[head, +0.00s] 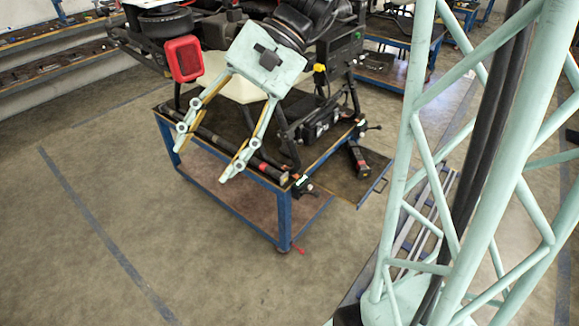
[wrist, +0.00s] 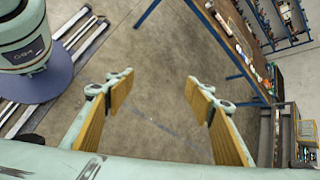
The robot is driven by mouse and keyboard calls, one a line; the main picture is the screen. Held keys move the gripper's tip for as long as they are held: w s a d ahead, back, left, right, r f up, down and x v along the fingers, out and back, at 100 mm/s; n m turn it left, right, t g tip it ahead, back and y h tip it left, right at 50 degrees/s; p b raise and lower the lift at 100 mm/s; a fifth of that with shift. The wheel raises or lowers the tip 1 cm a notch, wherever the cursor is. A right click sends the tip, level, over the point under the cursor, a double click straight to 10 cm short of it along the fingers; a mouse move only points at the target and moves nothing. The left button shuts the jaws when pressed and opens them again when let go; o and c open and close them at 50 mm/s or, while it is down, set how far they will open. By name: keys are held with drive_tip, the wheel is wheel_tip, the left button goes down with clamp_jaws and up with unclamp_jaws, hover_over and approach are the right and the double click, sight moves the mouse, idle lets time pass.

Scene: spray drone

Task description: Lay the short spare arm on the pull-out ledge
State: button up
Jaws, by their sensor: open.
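My gripper (head: 201,163) is open and empty in front of the table's front edge, its fingers pointing down and left. The wrist view shows bare floor between its spread fingers (wrist: 160,82). A dark tube with a red band (head: 235,150) lies along the table's front edge, partly hidden behind my gripper. A shorter black piece with a red mark (head: 358,158) shows at the inner side of the pull-out ledge (head: 375,172), right of the table. I cannot tell for certain which one is the short spare arm. The ledge's outer part looks bare.
A large drone with a red lamp-like part (head: 183,59) fills the table top behind my gripper. Clamps (head: 304,187) stick out at the table's right corner. The blue-framed table (head: 284,225) has a lower shelf. Floor (head: 110,200) in front is clear.

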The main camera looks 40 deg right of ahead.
drive_tip(key=s+d+r+n+t+h, duration=0.2)
drive_tip(key=s+d+r+n+h, duration=0.1)
drive_tip(key=s, duration=0.6)
drive_tip(key=s+d+r+n+t+h, duration=0.2)
drive_tip(key=s+n+h, duration=0.3)
drive_tip(key=s, duration=0.3)
drive_tip(key=shift+s+d+r+n+h, duration=0.4)
drive_tip(key=shift+d+r+h, duration=0.15)
drive_tip(key=shift+h, duration=0.05)
